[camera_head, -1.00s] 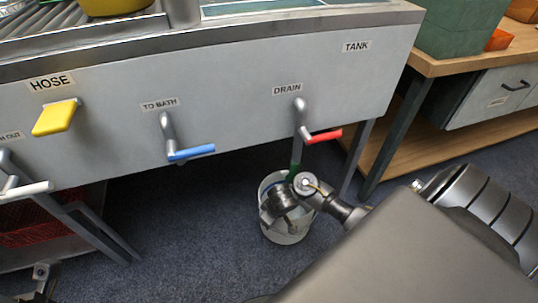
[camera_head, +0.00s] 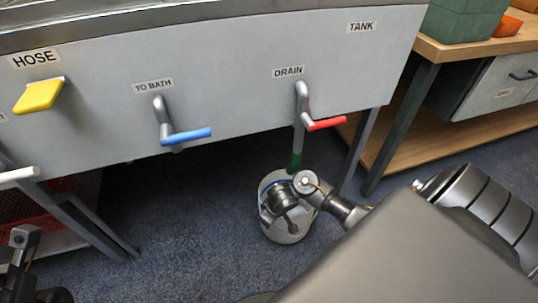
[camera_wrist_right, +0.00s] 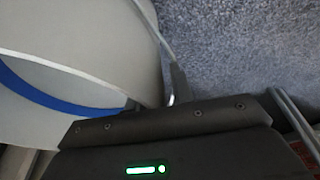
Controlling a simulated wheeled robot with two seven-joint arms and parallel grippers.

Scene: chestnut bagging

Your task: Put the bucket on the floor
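The bucket (camera_head: 288,231) is pale grey-white with a blue band inside. In the head view it stands upright under the drain pipe, low over the blue-grey floor (camera_head: 200,230). I cannot tell whether its base touches the floor. My right gripper (camera_head: 287,212) is at the bucket's near side and covers part of its opening. In the right wrist view the bucket's wall (camera_wrist_right: 90,35) and blue band fill the left side, close to the gripper body. Its fingertips are hidden, so its grip is unclear. My left gripper (camera_head: 22,250) shows partly at the lower left, its opening unclear.
The tank's front panel (camera_head: 230,75) carries a yellow hose handle (camera_head: 38,95), a blue bath handle (camera_head: 187,136) and a red drain handle (camera_head: 325,124). A wooden bench (camera_head: 470,50) stands at right. A red crate (camera_head: 35,205) is at left. Floor left of the bucket is clear.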

